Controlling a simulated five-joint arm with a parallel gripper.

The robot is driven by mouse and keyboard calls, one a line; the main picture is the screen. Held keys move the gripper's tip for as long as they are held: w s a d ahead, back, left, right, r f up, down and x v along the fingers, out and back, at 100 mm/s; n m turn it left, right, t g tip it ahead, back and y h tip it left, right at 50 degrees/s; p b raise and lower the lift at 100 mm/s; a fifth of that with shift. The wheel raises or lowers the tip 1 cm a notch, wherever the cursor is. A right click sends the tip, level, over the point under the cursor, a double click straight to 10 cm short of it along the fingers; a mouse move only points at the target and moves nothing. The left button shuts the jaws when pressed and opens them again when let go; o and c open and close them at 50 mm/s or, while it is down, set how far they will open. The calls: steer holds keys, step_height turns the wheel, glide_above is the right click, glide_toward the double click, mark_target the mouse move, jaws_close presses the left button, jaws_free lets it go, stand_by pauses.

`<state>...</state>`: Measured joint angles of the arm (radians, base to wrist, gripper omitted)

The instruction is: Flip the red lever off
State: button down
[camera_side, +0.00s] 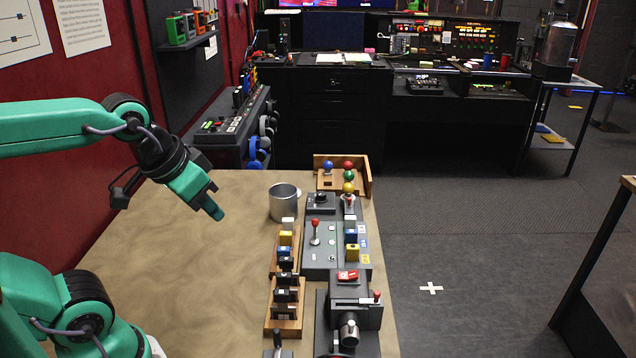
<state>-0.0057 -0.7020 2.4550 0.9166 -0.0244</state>
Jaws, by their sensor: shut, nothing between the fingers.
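A lever with a red tip (315,224) and a pale shaft stands roughly upright on a grey panel (322,258) in the right part of the table. I cannot tell from this view whether its position is on or off. My gripper (215,210) is teal, shut and empty. It is above the table, left of the metal cup and well left of the lever, touching nothing. A smaller red-topped knob (377,296) sits on a dark box nearer the camera.
A metal cup (284,203) stands between my gripper and the panel. Wooden racks with switches (285,318) line the panel's left side. A red rocker (348,275) and a wooden box with coloured balls (325,184) are nearby. The table's left part (190,270) is clear.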

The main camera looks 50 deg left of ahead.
steer(key=w+a+r+n+g, duration=0.2)
steer(key=w+r+n, duration=0.1)
steer(key=w, duration=0.7)
steer(key=n+g, duration=0.5)
steer(key=n, duration=0.2)
glide_above(315, 229)
steer(key=w+a, duration=0.5)
steer(key=a, duration=0.1)
step_height(315, 229, down, 12)
steer(key=shift+w+f, duration=0.2)
steer(key=shift+f, duration=0.25)
steer(key=f, duration=0.6)
steer(key=s+f, duration=0.1)
steer(key=f, duration=0.2)
steer(key=shift+d+f, duration=0.15)
steer(key=shift+f, duration=0.2)
steer(key=shift+s+d, duration=0.2)
steer(key=shift+s+d+r, duration=0.4)
steer(key=shift+s+d, duration=0.05)
steer(key=shift+d, duration=0.2)
steer(key=shift+s+d+r, duration=0.35)
steer(key=shift+s+d, duration=0.1)
steer(key=shift+d, duration=0.2)
